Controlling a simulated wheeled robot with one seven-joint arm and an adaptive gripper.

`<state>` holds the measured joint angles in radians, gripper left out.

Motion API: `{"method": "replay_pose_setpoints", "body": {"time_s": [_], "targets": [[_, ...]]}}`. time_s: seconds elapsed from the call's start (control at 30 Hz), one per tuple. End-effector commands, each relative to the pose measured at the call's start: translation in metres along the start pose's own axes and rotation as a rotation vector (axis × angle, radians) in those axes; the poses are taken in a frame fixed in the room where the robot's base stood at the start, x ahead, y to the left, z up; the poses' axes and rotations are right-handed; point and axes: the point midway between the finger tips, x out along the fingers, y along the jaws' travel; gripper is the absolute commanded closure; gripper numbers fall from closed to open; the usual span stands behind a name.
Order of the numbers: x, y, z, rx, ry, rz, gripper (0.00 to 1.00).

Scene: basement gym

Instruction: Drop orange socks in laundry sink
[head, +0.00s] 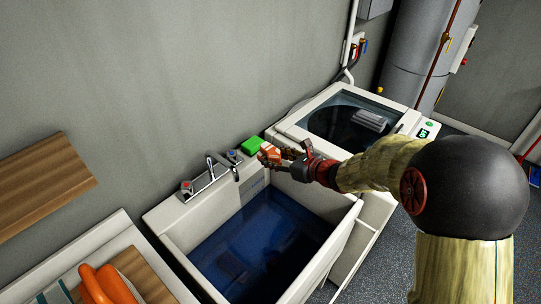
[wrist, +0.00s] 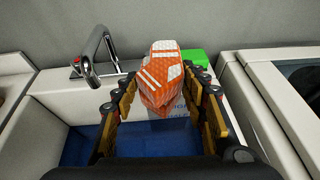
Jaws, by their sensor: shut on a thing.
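My gripper (head: 286,156) is shut on the orange socks (head: 268,152), a folded orange and white bundle. In the wrist view the socks (wrist: 164,80) sit between the two fingers of my gripper (wrist: 166,98). The laundry sink (head: 167,217) is a white basin with dark blue water inside. The gripper and socks are above the sink's back right corner in the head view, near the rim. In the wrist view the sink's blue inside (wrist: 80,150) shows below the fingers. The exact height of the socks above the rim is hard to tell.
A faucet (head: 211,174) stands on the sink's back edge. A green block (head: 252,145) lies on the back ledge beside the socks. A white top-loading washer (head: 300,117) stands to the right. A counter with orange items (head: 102,284) is at lower left; a wooden shelf (head: 40,185) is above.

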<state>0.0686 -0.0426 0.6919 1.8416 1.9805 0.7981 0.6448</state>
Motion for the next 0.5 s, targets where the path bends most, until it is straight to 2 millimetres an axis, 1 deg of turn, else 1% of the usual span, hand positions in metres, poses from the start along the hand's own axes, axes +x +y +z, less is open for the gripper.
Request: {"method": "replay_pose_setpoints", "body": {"time_s": [0.17, 0.27, 0.5], "targets": [[0.006, 0.0, -0.016, 0.002, 0.001, 0.0, 0.82], [0.012, 0.0, -0.029, 0.002, 0.001, -0.001, 0.82], [0.028, 0.0, -0.068, 0.002, 0.001, -0.001, 0.82]]}}
